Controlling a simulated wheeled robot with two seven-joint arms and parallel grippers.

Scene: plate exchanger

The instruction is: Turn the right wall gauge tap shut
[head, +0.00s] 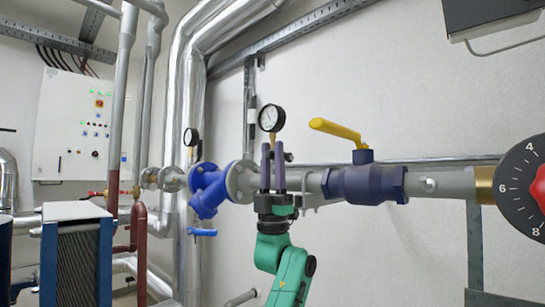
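The right wall gauge (271,118) is a round white dial with a black rim. It stands on a short brass stem above the grey pipe. A small dark piece (288,157), perhaps the tap's handle, shows just right of the right finger. The fingers hide most of the tap, and I cannot tell whether they touch it.
A blue valve with a yellow lever (337,130) sits on the pipe to the right. A blue strainer (210,188) and a second gauge (191,137) are to the left. A large dial (520,187) fills the right edge. Bare wall lies above the pipe.

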